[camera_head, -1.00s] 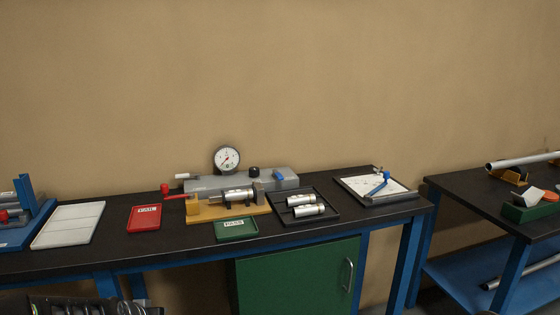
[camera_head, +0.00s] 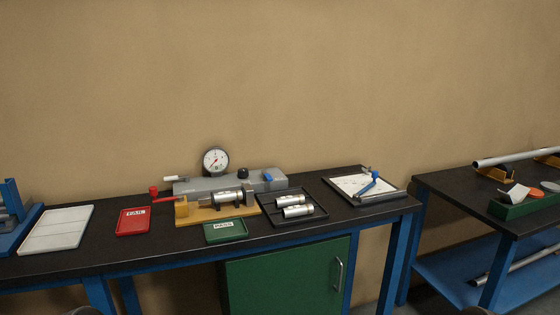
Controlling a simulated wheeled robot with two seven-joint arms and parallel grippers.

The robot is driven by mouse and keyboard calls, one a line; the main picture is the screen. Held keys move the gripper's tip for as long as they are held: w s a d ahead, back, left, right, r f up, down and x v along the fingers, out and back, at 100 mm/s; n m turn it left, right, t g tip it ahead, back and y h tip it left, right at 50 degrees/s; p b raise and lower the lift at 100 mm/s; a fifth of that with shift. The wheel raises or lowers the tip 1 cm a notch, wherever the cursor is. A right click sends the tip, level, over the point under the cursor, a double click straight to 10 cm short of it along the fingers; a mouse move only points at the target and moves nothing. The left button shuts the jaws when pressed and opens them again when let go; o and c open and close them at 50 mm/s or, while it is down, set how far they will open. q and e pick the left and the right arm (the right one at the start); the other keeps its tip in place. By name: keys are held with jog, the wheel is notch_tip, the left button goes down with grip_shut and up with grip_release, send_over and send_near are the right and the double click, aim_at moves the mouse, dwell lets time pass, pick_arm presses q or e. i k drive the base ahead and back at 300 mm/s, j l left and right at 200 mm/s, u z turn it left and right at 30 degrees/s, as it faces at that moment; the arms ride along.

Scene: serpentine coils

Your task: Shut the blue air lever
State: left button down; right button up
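The blue air lever (camera_head: 268,177) is on the right end of a long grey test box (camera_head: 225,184) on the dark workbench. It is small here, and I cannot tell its exact position. A round pressure gauge (camera_head: 215,161) and a black knob (camera_head: 243,173) are on the same box. In front, a yellow fixture (camera_head: 190,218) holds a silver cylinder (camera_head: 226,196), with a red handle (camera_head: 164,199) at its left. Neither of my grippers is in view.
On the bench are a white tray (camera_head: 70,211), a red FAIL tray (camera_head: 119,226), a green PASS tray (camera_head: 237,231) and a black tray (camera_head: 318,218) with silver cylinders. A board with a blue tool (camera_head: 369,185) lies right. A second bench (camera_head: 455,188) stands farther right.

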aim_at(268, 177)
jog(key=i+l+z, duration=0.2)
jog(key=l, duration=0.25)
jog(key=i+l+z, duration=0.2)
jog(key=l, duration=0.25)
jog(key=i+l+z, duration=0.2)
jog(key=l, duration=0.2)
jog(key=i, duration=0.05)
